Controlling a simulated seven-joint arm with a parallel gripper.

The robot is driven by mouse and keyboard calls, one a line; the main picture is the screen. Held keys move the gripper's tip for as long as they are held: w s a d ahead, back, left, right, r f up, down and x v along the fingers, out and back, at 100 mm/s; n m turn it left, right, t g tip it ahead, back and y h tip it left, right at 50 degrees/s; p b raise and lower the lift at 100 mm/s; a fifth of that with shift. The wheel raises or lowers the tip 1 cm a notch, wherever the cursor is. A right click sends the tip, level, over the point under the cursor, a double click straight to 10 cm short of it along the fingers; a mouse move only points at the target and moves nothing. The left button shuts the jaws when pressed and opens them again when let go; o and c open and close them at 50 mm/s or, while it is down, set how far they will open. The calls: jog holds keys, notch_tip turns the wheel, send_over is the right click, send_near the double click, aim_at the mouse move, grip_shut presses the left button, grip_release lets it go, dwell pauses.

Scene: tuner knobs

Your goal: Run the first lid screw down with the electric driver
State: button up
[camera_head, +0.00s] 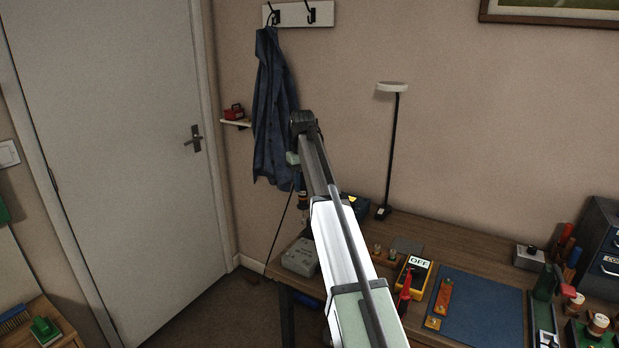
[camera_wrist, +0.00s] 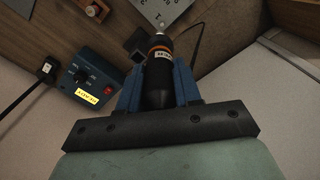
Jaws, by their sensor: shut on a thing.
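The electric driver (camera_wrist: 157,88), black with an orange band and a label, is held between the blue fingers of my gripper (camera_wrist: 158,75) in the wrist view. Its bit end points away toward a grey plate-like surface with small dark holes (camera_wrist: 165,8), cut off by the top edge. I cannot tell whether the bit touches it. In the head view the driver (camera_head: 302,196) hangs below the arm's end, above a light grey box (camera_head: 299,258) at the table's left end. Screws are too small to make out.
A blue control box (camera_wrist: 88,78) with a dial and a yellow READY label stands left in the wrist view. A meter marked OFF (camera_head: 416,270), a blue mat (camera_head: 478,308) and a lamp (camera_head: 390,150) are on the table. A blue coat (camera_head: 272,110) hangs behind the arm.

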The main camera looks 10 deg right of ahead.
aim_at(302, 207)
jog(key=shift+s+a+f, duration=0.1)
jog(key=shift+s+a, duration=0.15)
jog(key=shift+s, duration=0.1)
jog(key=shift+w+f, duration=0.1)
jog(key=shift+f, duration=3.35)
dwell(0.9)
dwell(0.4)
jog(key=shift+r, duration=2.55)
